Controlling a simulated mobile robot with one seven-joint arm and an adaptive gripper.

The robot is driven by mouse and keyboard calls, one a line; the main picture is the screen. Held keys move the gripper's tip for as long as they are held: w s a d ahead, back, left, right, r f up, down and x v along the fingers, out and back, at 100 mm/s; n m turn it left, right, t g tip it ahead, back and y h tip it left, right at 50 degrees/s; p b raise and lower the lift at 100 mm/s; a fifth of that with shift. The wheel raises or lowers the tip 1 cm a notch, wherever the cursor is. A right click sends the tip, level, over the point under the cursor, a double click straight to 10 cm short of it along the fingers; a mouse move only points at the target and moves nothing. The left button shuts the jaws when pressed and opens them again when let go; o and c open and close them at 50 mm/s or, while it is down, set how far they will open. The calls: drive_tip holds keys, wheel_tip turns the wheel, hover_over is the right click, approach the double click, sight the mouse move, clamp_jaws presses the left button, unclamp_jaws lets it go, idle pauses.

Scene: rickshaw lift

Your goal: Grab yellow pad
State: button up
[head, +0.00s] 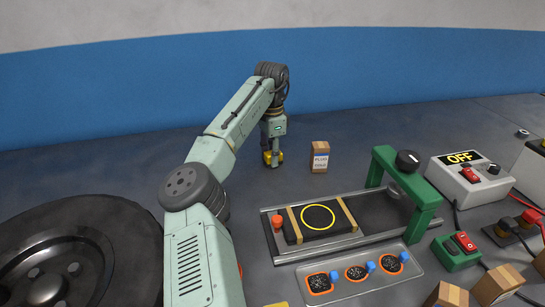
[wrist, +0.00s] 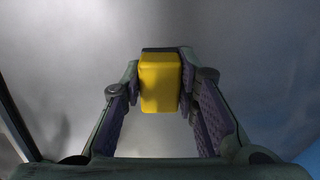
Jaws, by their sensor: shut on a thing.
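My gripper (wrist: 160,90) is shut on a yellow pad, with the pad between its two fingertips in the wrist view. The yellow pad (wrist: 160,82) is a rounded block with a dark strip along its top edge. In the head view my gripper (head: 273,158) points down at the far middle of the table, left of a small cardboard box. The pad's yellow shows at the fingertips there. I cannot tell whether the pad touches the table.
A small labelled box (head: 320,157) stands right of my gripper. A metal tray (head: 375,215) with a black block (head: 318,217) and a green arch (head: 405,185) lies nearer. A dark wheel (head: 75,255) fills the lower left. Switch boxes (head: 470,180) stand at right.

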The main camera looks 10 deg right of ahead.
wheel_tip(320, 180, up, 10)
drive_tip(key=shift+b, duration=0.4)
clamp_jaws()
